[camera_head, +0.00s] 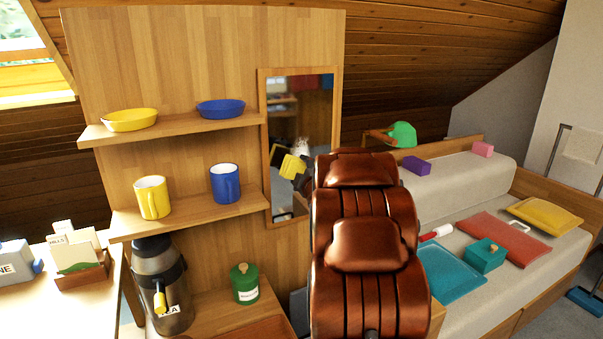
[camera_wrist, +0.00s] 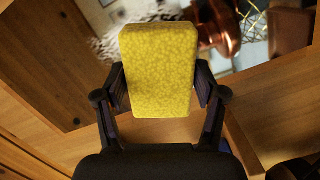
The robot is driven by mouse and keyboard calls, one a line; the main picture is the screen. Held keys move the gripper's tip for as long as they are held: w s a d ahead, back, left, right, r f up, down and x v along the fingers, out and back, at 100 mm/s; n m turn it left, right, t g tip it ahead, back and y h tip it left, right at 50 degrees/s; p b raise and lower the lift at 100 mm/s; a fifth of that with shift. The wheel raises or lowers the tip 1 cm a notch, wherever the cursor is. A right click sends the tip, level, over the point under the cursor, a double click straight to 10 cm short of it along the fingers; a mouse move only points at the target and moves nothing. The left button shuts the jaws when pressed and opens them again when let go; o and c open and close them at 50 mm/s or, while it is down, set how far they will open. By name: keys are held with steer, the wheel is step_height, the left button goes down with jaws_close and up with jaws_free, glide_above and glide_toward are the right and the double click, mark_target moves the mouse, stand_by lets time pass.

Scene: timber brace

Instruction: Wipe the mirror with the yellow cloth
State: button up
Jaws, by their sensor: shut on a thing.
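The mirror (camera_head: 301,120) hangs in a wooden frame on the right part of the wooden panel. The yellow cloth (camera_wrist: 158,70) looks like a thick pad and stands upright between the fingers of my gripper (camera_wrist: 159,90), which is shut on it. In the head view the cloth (camera_head: 291,167) shows in front of the mirror's lower half, slightly tilted. My gripper is mostly hidden there behind my copper-brown arm. In the wrist view the mirror (camera_wrist: 246,52) lies behind the cloth and reflects my arm. I cannot tell whether the cloth touches the glass.
Left of the mirror, shelves hold a yellow bowl (camera_head: 130,120), a blue bowl (camera_head: 221,109), a yellow mug (camera_head: 152,197) and a blue mug (camera_head: 225,183). Below stand a flask (camera_head: 165,290) and a green jar (camera_head: 244,284). A bench with cushions (camera_head: 504,238) is at the right.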

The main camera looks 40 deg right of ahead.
steer(key=shift+a+b+x, duration=0.1)
steer(key=shift+b+x, duration=0.15)
steer(key=shift+x, duration=0.7)
steer(key=shift+a+b+x, duration=0.15)
steer(key=shift+b+x, duration=0.05)
steer(key=shift+x, duration=0.75)
stand_by(4.0)
steer(key=shift+d+r, duration=0.15)
steer(key=shift+s+d+p, duration=0.1)
steer(key=shift+d+p, duration=0.25)
steer(key=shift+d, duration=0.15)
steer(key=shift+s+a+b, duration=0.1)
steer(key=shift+s+b, duration=0.05)
steer(key=shift+b, duration=0.15)
steer(key=shift+d, duration=0.2)
steer(key=shift+s+d+p, duration=0.15)
steer(key=shift+d+p, duration=0.2)
steer(key=shift+d, duration=0.15)
steer(key=shift+s+d+p, duration=0.2)
steer(key=shift+d+p, duration=0.1)
steer(key=shift+d, duration=0.2)
